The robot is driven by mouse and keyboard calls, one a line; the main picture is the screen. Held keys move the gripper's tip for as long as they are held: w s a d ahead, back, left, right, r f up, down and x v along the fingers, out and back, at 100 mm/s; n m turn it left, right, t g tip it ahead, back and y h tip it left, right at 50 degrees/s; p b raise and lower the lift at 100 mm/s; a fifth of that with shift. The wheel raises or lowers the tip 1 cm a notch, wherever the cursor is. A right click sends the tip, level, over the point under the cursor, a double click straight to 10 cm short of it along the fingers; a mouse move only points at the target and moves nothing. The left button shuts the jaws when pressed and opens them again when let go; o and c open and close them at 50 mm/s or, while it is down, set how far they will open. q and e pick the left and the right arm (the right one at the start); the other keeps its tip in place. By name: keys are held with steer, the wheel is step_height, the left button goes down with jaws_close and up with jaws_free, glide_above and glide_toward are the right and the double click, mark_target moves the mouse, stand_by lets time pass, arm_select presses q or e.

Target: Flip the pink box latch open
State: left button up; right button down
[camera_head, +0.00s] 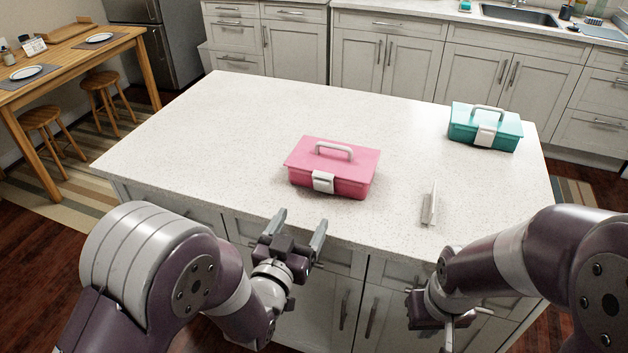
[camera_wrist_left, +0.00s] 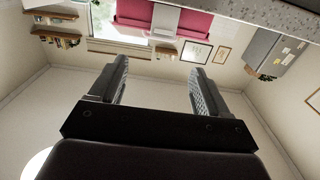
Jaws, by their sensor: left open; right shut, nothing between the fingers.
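The pink box (camera_head: 333,167) sits on the white countertop, with a pale handle on its lid. Its white latch (camera_head: 323,182) is on the front face, and the lid looks closed. My left gripper (camera_head: 299,226) is open and empty, in front of the counter edge and apart from the box. In the left wrist view, the open fingers (camera_wrist_left: 158,75) point toward the pink box (camera_wrist_left: 212,25), which is cut off at the top with its white latch (camera_wrist_left: 178,20). My right gripper (camera_head: 428,312) is at lower right, partly hidden, shut and empty, away from the box.
A teal box (camera_head: 485,128) with a pale handle and latch stands at the back right of the countertop (camera_head: 220,140). A small white object (camera_head: 430,204) lies right of the pink box near the front. The counter left of the pink box is clear.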

mark_target(322, 178)
arm_select(q)
steer(key=x, duration=1)
steer(key=shift+w+p, duration=0.4)
steer(key=shift+w, duration=0.55)
steer(key=shift+w+d, duration=0.1)
steer(key=shift+w, duration=0.05)
arm_select(e)
steer(key=shift+s+a+r, duration=0.25)
steer(key=shift+a+r, duration=0.1)
steer(key=shift+r, duration=0.25)
